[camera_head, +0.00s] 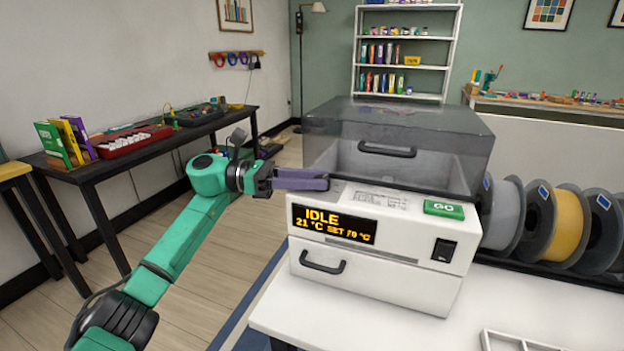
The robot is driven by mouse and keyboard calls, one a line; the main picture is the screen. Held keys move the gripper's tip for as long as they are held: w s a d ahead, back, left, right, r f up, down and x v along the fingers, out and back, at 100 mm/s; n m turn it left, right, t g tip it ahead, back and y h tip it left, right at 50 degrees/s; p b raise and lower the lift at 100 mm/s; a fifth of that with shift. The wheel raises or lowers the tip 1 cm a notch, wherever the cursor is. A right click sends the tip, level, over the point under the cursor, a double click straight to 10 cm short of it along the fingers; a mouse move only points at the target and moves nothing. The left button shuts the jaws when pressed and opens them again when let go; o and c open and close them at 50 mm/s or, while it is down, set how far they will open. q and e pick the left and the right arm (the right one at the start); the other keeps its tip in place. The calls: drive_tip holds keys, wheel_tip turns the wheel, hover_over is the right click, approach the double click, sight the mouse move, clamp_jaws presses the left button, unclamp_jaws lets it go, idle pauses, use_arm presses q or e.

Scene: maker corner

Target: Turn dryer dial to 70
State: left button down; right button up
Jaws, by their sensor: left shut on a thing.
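The white filament dryer (385,275) stands on a white table, with a smoky clear lid (400,125) on top. Its display (334,224) has orange text that reads IDLE, 21 °C and a set value that looks like 70 °C. My left gripper (322,181) reaches in from the left to the dryer's upper left edge. It is shut, seemingly on the dial, which the fingers hide; no dial shows elsewhere on the dryer. My right gripper is not in view.
The dryer has a green GO button (444,209), a black rocker switch (443,250) and a front handle (322,262). Filament spools (556,225) stand close on the right. A pale tray (510,341) lies at the front right. The white table (400,325) is clear in front.

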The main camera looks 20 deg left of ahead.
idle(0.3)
use_arm(q)
drive_tip(key=shift+c, duration=2.4)
unclamp_jaws()
drive_tip(key=shift+f, duration=0.1)
